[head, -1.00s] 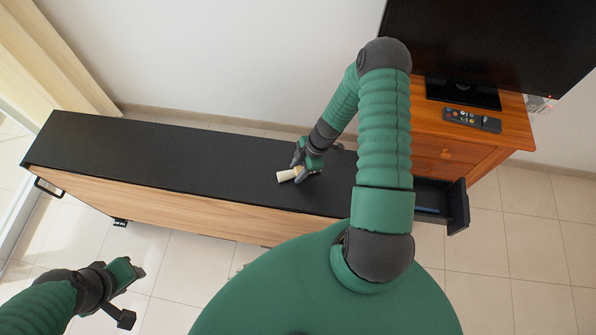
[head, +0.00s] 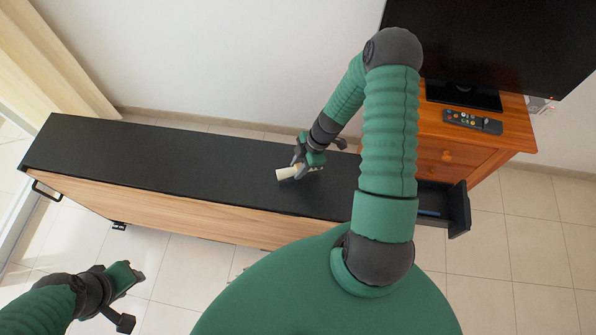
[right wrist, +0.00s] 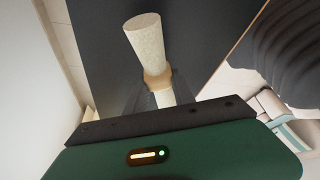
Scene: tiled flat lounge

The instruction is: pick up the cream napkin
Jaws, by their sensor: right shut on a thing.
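The cream napkin (head: 287,173) is a rolled shape with a tan band around it. It is at the black top of the long low cabinet (head: 170,160). In the right wrist view the napkin (right wrist: 147,42) points away from the gripper, its banded part between the fingers. My right gripper (head: 299,169) is shut on the napkin. I cannot tell whether the napkin touches the cabinet top. My left gripper (head: 133,290) is over the floor at the lower left, away from the cabinet; its fingers are too small to read.
A wooden chest (head: 480,130) stands at the right with a remote control (head: 472,121) and a television (head: 490,45) on it. A dark drawer (head: 458,208) stands open near the cabinet's right end. The left part of the cabinet top is bare.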

